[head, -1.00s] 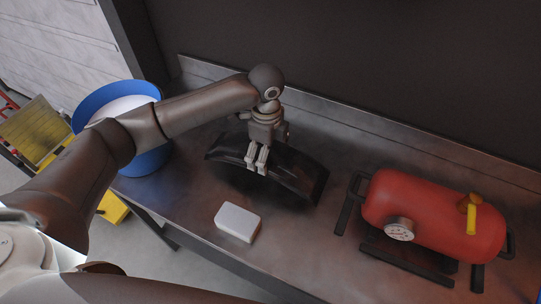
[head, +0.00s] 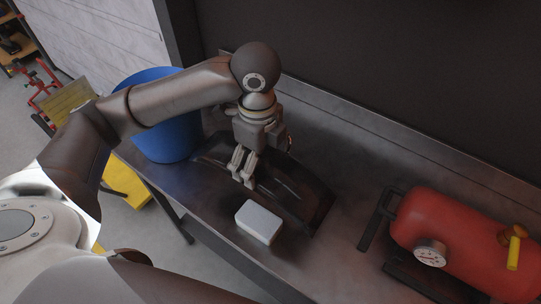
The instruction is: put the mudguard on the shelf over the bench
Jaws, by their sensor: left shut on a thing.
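The mudguard (head: 289,186) is a dark, glossy, curved panel over the metal bench (head: 345,262), behind a white box. My left gripper (head: 243,168) points down at its near edge, left of its middle, and is shut on it. I cannot tell whether the mudguard touches the bench top or hangs just above it. The shelf over the bench is not in view. My right gripper is not in view.
The white box (head: 259,222) lies near the bench's front edge. A blue bin (head: 166,136) stands at the left, partly behind my left arm. A red tank (head: 455,235) with a gauge lies at the right. A dark wall (head: 390,70) rises behind the bench.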

